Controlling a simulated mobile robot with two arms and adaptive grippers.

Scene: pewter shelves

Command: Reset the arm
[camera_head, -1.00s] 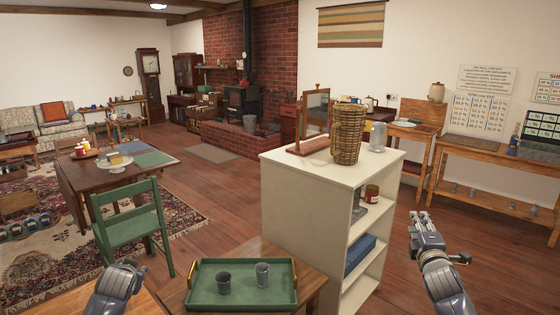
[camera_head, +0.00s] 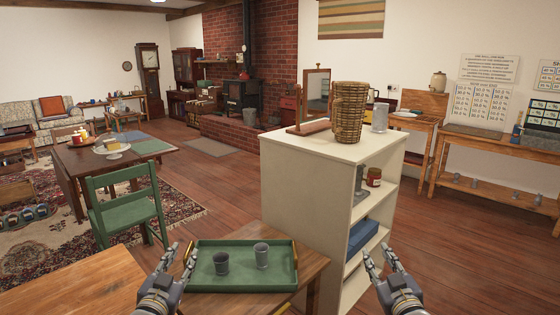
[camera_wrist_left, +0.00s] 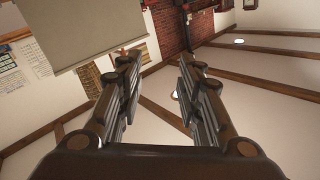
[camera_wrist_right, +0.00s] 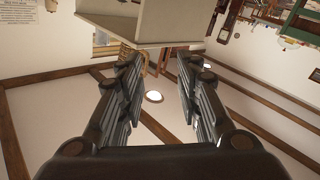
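My left gripper (camera_head: 176,260) is in the lower left of the head view, in front of the left end of the green tray. Its fingers are apart and empty in the left wrist view (camera_wrist_left: 157,75). My right gripper (camera_head: 378,262) is in the lower right, in front of the cream shelf unit. Its fingers are apart and empty in the right wrist view (camera_wrist_right: 156,75). Both grippers point up and forward.
The green tray (camera_head: 215,283) with two grey cups (camera_head: 262,255) lies on a wooden table (camera_head: 305,268). The cream shelf unit (camera_head: 300,215) carries a wicker basket (camera_head: 350,112). A green chair (camera_head: 125,200) stands left. Floor is clear at right (camera_head: 460,235).

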